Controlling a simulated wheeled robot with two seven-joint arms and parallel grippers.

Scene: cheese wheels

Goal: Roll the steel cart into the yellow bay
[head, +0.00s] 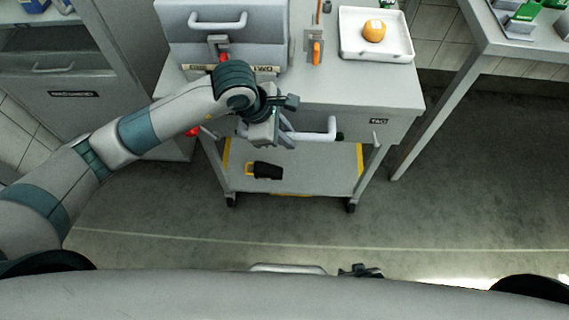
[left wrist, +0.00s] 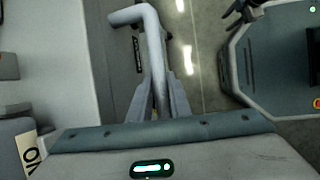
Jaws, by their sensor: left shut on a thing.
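The steel cart (head: 390,95) stands ahead of me, with a drawer front, a lower shelf (head: 320,175) and dark casters. Its pale bar handle (head: 318,135) sticks out towards me. My left gripper (head: 278,128) is shut on the left part of this handle. In the left wrist view the bent handle (left wrist: 140,15) runs down between the fingers (left wrist: 165,98). Yellow strips (head: 361,160) show at the sides and front of the lower shelf; I cannot tell how they lie to the casters. A dark tip (head: 360,271), apparently my right gripper, shows at the bottom; its jaws are unclear.
On the cart top are a grey box (head: 225,45), an orange-handled tool (head: 317,52) and a white tray (head: 350,48) with an orange round thing. A black and yellow item (head: 265,170) lies on the lower shelf. Cabinets stand left, a table (head: 500,40) right. The front floor is clear.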

